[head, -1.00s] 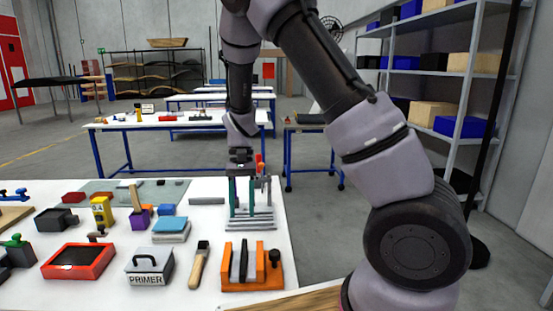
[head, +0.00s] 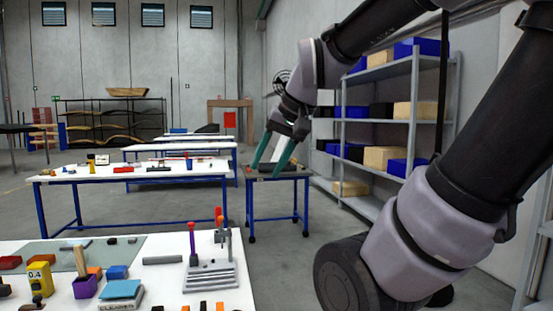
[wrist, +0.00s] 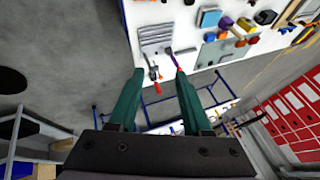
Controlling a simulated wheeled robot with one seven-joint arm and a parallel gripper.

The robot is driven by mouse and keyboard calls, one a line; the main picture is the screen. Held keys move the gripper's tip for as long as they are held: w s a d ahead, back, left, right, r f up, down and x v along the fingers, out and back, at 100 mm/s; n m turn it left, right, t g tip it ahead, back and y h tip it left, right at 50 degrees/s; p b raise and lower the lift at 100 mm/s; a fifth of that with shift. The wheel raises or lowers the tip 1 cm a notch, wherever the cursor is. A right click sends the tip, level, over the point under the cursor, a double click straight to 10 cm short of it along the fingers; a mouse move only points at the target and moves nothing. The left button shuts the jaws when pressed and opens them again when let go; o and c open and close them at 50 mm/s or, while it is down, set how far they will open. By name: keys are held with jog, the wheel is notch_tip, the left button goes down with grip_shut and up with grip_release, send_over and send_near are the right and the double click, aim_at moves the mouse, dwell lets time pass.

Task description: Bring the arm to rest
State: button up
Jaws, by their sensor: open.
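My gripper (head: 274,157) is raised in the air to the right of the near white table (head: 150,271) in the head view. Its two green fingers are apart with nothing between them. In the wrist view my gripper (wrist: 153,72) also shows open and empty, with the table and its tools beyond the fingertips. My arm bends across the right side of the head view, its upper links high and its elbow low at the right.
The near table holds a grey slotted stand (head: 209,276) with upright red-topped tools, a purple cup (head: 85,287) and a yellow block (head: 40,277). A small dark-topped table (head: 277,174) stands behind my gripper. A grey shelf (head: 388,122) with boxes is at the right.

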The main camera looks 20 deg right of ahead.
jog(key=shift+s+d+r+t+h, duration=0.2)
jog(key=shift+s+d+r+t, duration=0.15)
jog(key=shift+s, duration=0.15)
jog(key=shift+s+d+r+t+h, duration=0.2)
jog(key=shift+s+t, duration=0.15)
jog(key=shift+s, duration=0.1)
